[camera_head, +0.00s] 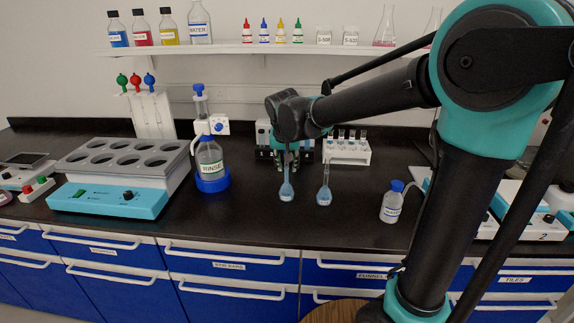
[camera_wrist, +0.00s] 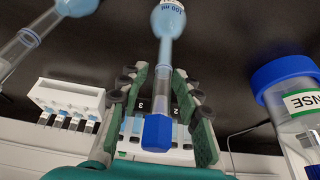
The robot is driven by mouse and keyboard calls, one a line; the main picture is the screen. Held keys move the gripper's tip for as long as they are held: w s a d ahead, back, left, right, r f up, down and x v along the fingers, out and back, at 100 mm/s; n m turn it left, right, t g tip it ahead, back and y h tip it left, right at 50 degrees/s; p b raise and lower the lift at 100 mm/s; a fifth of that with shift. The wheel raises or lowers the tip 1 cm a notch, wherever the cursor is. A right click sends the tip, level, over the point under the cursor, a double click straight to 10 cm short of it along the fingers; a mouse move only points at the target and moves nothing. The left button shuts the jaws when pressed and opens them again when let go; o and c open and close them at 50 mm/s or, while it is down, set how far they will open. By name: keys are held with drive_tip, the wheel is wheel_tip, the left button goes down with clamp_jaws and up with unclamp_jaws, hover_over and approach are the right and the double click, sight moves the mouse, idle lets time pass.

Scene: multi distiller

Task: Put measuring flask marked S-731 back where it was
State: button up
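A measuring flask with blue liquid (camera_head: 287,191) appears upright on the black counter below my gripper (camera_head: 287,165). In the wrist view its bulb (camera_wrist: 168,20) carries a "100 ml" print, and its blue stopper (camera_wrist: 157,132) is close to the camera. The green fingers of my gripper (camera_wrist: 162,75) stand on both sides of its neck, with what looks like a gap. A second, similar flask (camera_head: 324,195) stands just to the right; it also shows in the wrist view (camera_wrist: 28,38). The S-731 marking is not readable on either flask.
A white rack with tubes (camera_head: 347,155) and another rack (camera_head: 263,153) stand behind. The RINSE bottle (camera_head: 210,160) in its blue holder is to the left, near a multi-well heater (camera_head: 110,195). A small blue-capped bottle (camera_head: 391,207) is to the right. Counter space in front is narrow.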

drive_tip(key=v, duration=1.2)
drive_tip(key=shift+r, duration=0.2)
